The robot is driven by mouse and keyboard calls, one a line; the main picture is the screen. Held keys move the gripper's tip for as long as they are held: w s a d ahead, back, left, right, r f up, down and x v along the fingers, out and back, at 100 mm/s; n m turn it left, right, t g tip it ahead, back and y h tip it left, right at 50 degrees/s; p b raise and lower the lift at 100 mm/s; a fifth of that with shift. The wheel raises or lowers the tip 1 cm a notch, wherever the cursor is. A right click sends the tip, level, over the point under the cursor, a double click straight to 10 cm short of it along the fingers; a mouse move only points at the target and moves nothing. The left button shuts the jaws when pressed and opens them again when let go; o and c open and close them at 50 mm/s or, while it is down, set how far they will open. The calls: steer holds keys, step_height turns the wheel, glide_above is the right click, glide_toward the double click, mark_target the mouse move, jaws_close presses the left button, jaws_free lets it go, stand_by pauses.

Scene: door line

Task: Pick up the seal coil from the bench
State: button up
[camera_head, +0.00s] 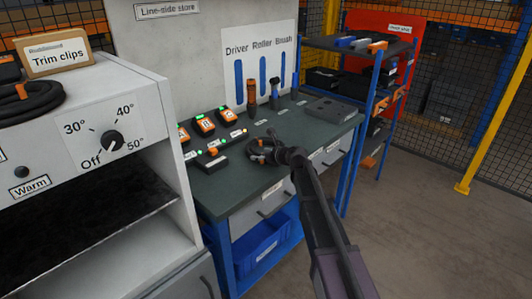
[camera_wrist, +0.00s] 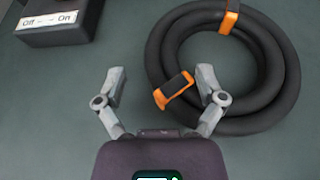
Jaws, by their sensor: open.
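The seal coil (camera_wrist: 282,78), a thick black hose ring with orange clips, lies flat on the dark green bench top (camera_wrist: 60,110), upper right in the wrist view. In the head view the coil (camera_head: 255,154) is at the bench's middle, partly hidden by my gripper (camera_head: 276,147). My gripper (camera_wrist: 160,82) is open and empty in the wrist view. Its right finger overlaps the coil's near left part in the picture; its left finger shows over bare bench left of the ring. I cannot tell whether the finger touches the coil.
A black Off/On switch box (camera_wrist: 58,22) sits left of the coil. Orange chargers (camera_head: 204,121) and upright tools (camera_head: 251,95) stand behind on the bench. A white warmer (camera_head: 115,120) stands at left with another black coil (camera_head: 28,104) on top. A blue shelf rack (camera_head: 378,70) is at right.

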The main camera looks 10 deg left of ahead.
steer(key=shift+b+x, duration=0.3)
steer(key=shift+x, duration=1.05)
steer(key=shift+d, duration=0.1)
jaws_close()
